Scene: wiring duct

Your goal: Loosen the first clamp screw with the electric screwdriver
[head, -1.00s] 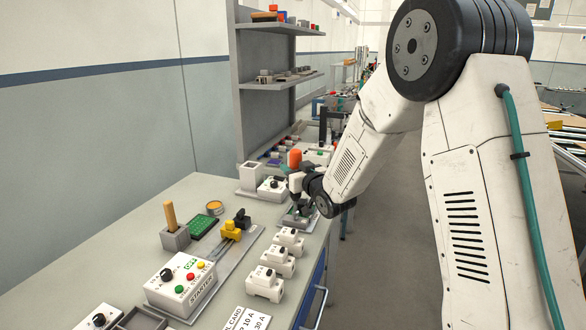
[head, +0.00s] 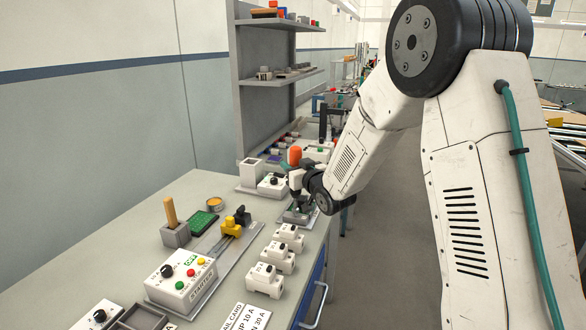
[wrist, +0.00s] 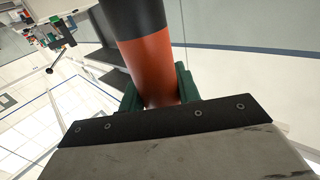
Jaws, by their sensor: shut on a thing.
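The electric screwdriver (head: 295,156) shows its orange upper part above my gripper, upright or nearly so. In the wrist view its orange and black body (wrist: 146,65) rises between the green fingers. My gripper (wrist: 158,95) is shut on it. In the head view my gripper (head: 298,181) is low over a small grey fixture (head: 291,216) near the bench's right edge. The screwdriver's tip and the first clamp screw are hidden or too small to make out, so I cannot tell whether they touch.
The bench (head: 115,262) holds a white starter box (head: 181,281), several white breaker-like blocks (head: 266,281) along the right edge, and a wooden-handled tool (head: 171,212) in a grey holder. A grey shelf unit (head: 255,115) stands behind. The floor to the bench's right is clear.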

